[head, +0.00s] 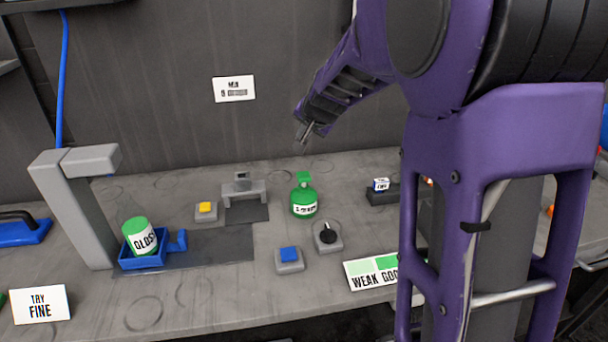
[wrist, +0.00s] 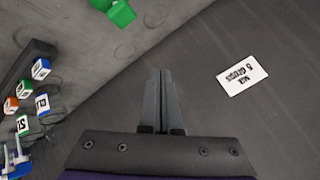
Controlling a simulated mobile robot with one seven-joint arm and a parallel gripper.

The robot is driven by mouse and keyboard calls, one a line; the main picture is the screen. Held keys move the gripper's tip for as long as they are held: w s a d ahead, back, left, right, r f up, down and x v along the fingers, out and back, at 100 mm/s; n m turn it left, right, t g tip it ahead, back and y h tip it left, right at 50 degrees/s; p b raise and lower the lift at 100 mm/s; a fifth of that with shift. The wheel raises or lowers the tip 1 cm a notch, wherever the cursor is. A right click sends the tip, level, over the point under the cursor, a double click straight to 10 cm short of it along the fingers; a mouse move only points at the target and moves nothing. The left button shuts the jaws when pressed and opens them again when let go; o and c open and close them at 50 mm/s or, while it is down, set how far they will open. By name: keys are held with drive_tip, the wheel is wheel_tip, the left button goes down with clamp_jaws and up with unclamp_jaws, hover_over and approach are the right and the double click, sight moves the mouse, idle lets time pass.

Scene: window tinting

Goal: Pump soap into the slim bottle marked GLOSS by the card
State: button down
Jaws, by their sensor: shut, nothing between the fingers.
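The bottle marked GLOSS (head: 140,240), with a green top and white label, sits slightly tilted in a small blue holder (head: 150,263) below a grey post's overhang at the left. A green soap pump bottle (head: 303,202) with a white label stands on the bench near the middle; part of its green head shows in the wrist view (wrist: 120,13). A white card (head: 234,89) is on the back wall; it appears upside down in the wrist view (wrist: 241,75), its small print hard to read. My gripper (head: 303,132) is shut and empty, above and behind the pump bottle; its fingers (wrist: 160,75) touch together.
A yellow button (head: 206,208), blue button (head: 289,255), black knob (head: 327,234) and grey stand (head: 243,190) surround the pump. A WEAK–GOOD strip (head: 372,272) and TRY FINE card (head: 40,304) are at the front. My arm covers the right.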

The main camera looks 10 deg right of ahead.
drive_tip(key=b, duration=0.5)
hover_over(302, 174)
drive_tip(key=s, duration=0.2)
drive_tip(key=f, duration=0.7)
drive_tip(key=shift+w+d+f, duration=0.1)
drive_tip(key=shift+w+f, duration=0.15)
drive_tip(key=shift+f, duration=0.05)
drive_tip(key=shift+f+b, duration=0.45)
drive_tip(key=shift+f, duration=0.05)
drive_tip(key=shift+f, duration=0.1)
idle(0.4)
drive_tip(key=shift+f+b, duration=0.3)
drive_tip(key=shift+b, duration=0.15)
drive_tip(key=shift+f+b, duration=0.95)
drive_tip(key=shift+f, duration=0.1)
idle(0.7)
drive_tip(key=shift+s+r, duration=0.1)
drive_tip(key=shift+r+p, duration=1.2)
drive_tip(key=shift+r, duration=0.1)
drive_tip(key=shift+r+p, duration=2.15)
drive_tip(key=shift+r, duration=0.35)
